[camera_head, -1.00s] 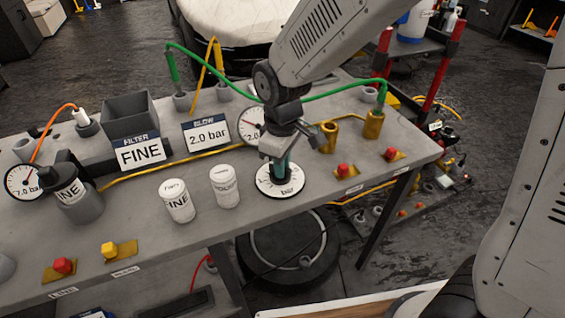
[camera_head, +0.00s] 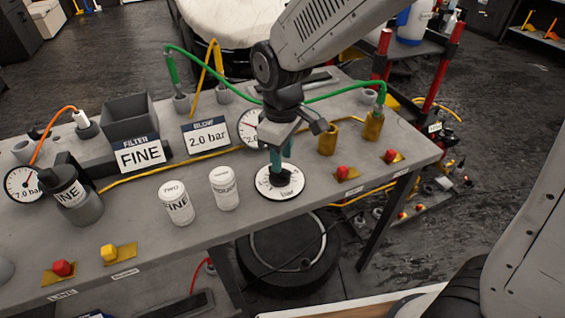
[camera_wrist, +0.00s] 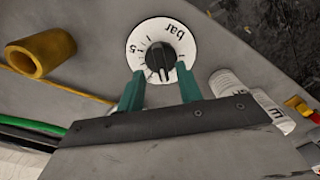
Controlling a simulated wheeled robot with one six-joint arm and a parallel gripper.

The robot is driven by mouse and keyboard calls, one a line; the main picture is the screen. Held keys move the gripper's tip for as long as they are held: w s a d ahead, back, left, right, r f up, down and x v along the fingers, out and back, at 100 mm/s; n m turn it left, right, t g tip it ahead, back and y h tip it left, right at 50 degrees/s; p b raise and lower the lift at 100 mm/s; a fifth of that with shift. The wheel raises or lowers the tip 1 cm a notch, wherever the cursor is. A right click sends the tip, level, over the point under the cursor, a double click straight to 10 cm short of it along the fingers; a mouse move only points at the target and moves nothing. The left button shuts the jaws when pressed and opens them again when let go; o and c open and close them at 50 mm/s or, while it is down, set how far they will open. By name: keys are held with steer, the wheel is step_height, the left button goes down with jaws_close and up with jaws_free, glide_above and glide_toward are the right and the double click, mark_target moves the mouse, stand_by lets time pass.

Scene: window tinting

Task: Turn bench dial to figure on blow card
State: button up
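The bench dial (camera_head: 264,190) is a round white plate marked "bar" with a black knob, on the front right of the bench; it also shows in the wrist view (camera_wrist: 139,60). The knob (camera_wrist: 160,57) has its ridge pointing toward my gripper; the exact figure there is unclear. My gripper (camera_head: 281,168) is above the dial, green fingers pointing down. In the wrist view my gripper (camera_wrist: 160,88) has its fingers apart, with the knob ahead of the gap and clear of both fingers. The blow card (camera_head: 206,135) reads "2.0 bar".
Two white jars (camera_head: 224,188) stand left of the dial. A gauge (camera_head: 248,127) is behind, partly hidden by my arm. Brass fittings (camera_head: 327,140) and red buttons (camera_head: 342,173) are to the right. A green hose (camera_head: 335,93) runs behind my gripper.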

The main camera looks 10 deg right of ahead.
mark_target(284, 170)
step_height(284, 170, up, 4)
steer(key=shift+r, duration=0.15)
stand_by(0.5)
steer(key=shift+s+d+m, duration=0.2)
steer(key=shift+s+m, duration=0.1)
steer(key=s+d+r+m, duration=0.4)
steer(key=s+d+m, duration=0.1)
steer(key=s+d, duration=0.4)
steer(key=s+d+r+m+t, duration=0.1)
steer(key=s+d+r+m, duration=0.3)
steer(key=s+d, duration=0.5)
steer(key=shift+s+d+m, duration=0.35)
steer(key=shift+d+m, duration=0.45)
steer(key=shift+d, duration=0.25)
steer(key=shift+a+r, duration=0.1)
